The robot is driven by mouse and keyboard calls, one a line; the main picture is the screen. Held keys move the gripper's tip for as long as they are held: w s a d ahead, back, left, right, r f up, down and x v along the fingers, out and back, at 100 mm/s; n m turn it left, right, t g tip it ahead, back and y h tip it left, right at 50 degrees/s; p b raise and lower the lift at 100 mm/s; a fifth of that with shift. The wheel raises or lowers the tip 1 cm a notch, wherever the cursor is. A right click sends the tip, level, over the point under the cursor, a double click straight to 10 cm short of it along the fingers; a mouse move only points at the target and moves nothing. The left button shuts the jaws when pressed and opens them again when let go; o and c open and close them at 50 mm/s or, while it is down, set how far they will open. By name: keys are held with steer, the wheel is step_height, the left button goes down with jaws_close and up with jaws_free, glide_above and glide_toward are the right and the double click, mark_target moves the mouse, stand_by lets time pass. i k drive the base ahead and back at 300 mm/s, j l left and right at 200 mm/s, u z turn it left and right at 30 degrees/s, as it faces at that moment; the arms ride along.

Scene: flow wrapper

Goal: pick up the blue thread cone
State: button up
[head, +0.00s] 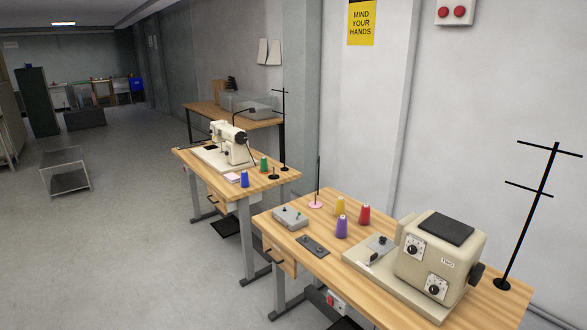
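The blue thread cone (244,179) stands upright near the front edge of the farther wooden sewing table (275,181). My gripper is not in this view.
The nearer table (318,226) holds purple (341,227), yellow (340,205) and red (364,214) cones, a grey box (290,216) and a beige machine (440,256). A tall black thread stand (530,215) rises at right. The floor (130,240) on the left is mostly clear.

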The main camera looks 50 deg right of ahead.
mark_target(245, 181)
steer(key=i+z, duration=0.25)
steer(key=i, duration=2.25)
steer(key=i+z, duration=0.25)
steer(key=i, duration=0.3)
steer(key=i+z, duration=0.3)
steer(key=i, duration=0.25)
steer(key=i+j+z, duration=0.25)
steer(key=i, duration=0.3)
steer(key=i+l+z, duration=0.1)
steer(key=i+l, duration=0.35)
steer(key=i, duration=0.15)
